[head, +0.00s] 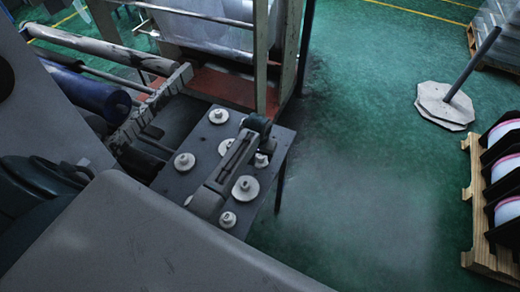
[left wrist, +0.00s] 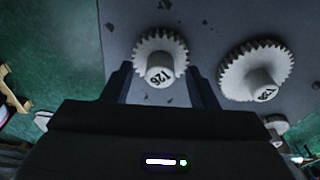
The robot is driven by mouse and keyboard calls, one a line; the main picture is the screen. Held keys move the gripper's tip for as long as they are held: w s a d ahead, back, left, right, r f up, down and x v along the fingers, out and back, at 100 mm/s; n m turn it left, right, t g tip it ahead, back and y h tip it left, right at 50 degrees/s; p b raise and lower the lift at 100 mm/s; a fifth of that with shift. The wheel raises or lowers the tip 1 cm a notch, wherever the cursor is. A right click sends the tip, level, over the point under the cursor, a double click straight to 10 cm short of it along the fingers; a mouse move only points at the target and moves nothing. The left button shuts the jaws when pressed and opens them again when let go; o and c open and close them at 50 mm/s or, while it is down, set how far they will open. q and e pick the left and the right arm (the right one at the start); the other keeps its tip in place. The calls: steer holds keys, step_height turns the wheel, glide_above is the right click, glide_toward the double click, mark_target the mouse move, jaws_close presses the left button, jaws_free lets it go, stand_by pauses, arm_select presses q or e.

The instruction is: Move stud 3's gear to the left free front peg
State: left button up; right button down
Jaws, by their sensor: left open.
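A grey plate (head: 205,137) carries several pale gears on studs. My left gripper (head: 261,150) is over the plate's right side, open, with a small pale gear (head: 261,160) partly hidden beneath it. In the left wrist view, a toothed gear marked 126 (left wrist: 161,55) sits between the open fingers (left wrist: 161,84), not gripped. A larger gear (left wrist: 255,72) stands right of it. I cannot tell which is stud 3's or which front peg is free.
A machine frame with rollers (head: 110,55) stands behind and left of the plate. Green floor (head: 350,180) is clear to the right. A post on a pale base (head: 445,105) and a wooden pallet with black holders (head: 485,240) stand farther right.

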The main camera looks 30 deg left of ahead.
arm_select(q)
step_height(320, 180, up, 10)
steer(key=s+b, duration=0.1)
steer(key=b, duration=0.1)
steer(key=shift+s, duration=0.25)
steer(key=shift+d, duration=0.15)
